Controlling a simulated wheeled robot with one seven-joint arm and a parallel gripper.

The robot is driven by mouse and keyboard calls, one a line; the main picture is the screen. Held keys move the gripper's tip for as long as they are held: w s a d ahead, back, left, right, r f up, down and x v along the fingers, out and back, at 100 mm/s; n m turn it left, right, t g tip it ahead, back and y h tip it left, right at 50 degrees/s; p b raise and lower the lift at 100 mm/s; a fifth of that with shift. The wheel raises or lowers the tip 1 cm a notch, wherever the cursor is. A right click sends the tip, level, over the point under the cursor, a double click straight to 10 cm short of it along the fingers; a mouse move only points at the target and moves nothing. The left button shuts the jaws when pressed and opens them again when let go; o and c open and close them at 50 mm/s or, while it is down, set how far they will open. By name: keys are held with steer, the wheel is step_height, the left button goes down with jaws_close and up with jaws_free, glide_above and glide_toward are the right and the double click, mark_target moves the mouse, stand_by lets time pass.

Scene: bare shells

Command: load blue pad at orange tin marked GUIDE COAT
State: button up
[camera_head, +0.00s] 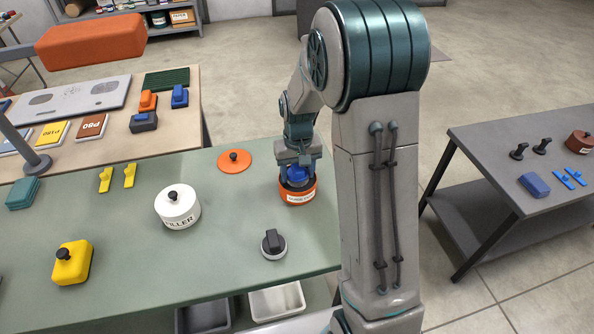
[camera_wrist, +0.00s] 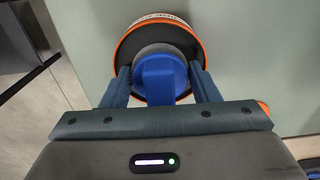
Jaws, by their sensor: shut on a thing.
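The orange tin (camera_head: 298,191) stands upright near the right side of the green table, its white label facing front. It also shows in the wrist view (camera_wrist: 203,50) with its mouth open. My gripper (camera_head: 298,168) points down over the tin and is shut on the blue pad (camera_wrist: 160,76) by its blue grip. The pad's round base is at the tin's mouth. I cannot tell whether its underside touches the contents. An orange lid (camera_head: 235,161) with a black knob lies on the table behind and left of the tin.
A white FILLER tin (camera_head: 178,208), a grey round pad with black grip (camera_head: 273,244) and a yellow block (camera_head: 72,263) stand on the green table (camera_head: 130,230). A grey table (camera_head: 545,160) stands apart at right. Table space between the tin and the grey pad is clear.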

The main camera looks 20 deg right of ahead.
mark_target(297, 166)
steer(key=shift+r+p, duration=2.4)
steer(key=shift+r, duration=1.1)
steer(key=shift+a+f, duration=0.1)
